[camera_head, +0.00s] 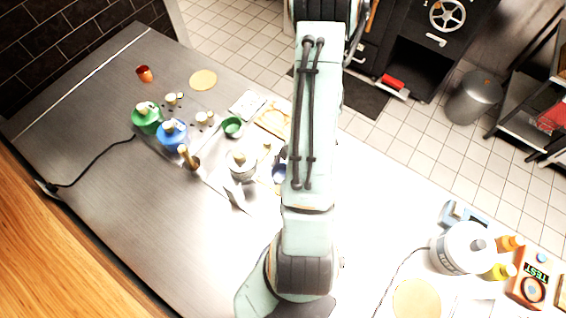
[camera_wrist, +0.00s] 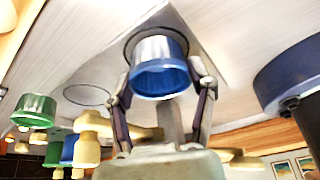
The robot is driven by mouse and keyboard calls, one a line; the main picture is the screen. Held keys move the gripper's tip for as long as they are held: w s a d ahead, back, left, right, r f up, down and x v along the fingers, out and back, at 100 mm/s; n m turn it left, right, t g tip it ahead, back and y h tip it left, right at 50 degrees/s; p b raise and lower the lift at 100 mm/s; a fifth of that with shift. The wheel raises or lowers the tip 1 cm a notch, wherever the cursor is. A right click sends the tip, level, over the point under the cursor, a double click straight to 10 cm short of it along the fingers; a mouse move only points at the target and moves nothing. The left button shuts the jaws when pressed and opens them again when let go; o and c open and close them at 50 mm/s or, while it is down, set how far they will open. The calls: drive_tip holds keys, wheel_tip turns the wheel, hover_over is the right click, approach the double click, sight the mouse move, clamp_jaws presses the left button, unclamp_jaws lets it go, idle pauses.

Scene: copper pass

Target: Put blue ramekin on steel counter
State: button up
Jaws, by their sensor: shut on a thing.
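The blue ramekin (camera_wrist: 158,72) is between the fingers of my gripper (camera_wrist: 164,88) in the wrist view, which looks upside down. The fingers are shut on its sides. It is at a dark round outline on a pale panel (camera_wrist: 190,30); I cannot tell if it touches. In the head view, a bit of blue, likely the ramekin (camera_head: 279,173), shows beside my arm, which hides the gripper. The steel counter (camera_head: 85,130) runs along the left and the front, with wide bare areas.
A green ramekin (camera_head: 232,128), a metal pot (camera_head: 241,165) and knobbed green (camera_head: 146,119) and blue (camera_head: 172,136) containers stand left of my arm. An orange cup (camera_head: 144,74) is farther back. A white canister (camera_head: 463,249) and bottles stand at right. The counter's left front is clear.

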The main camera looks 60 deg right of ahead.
drive_tip(key=o, duration=1.2)
drive_tip(key=shift+o, duration=0.2)
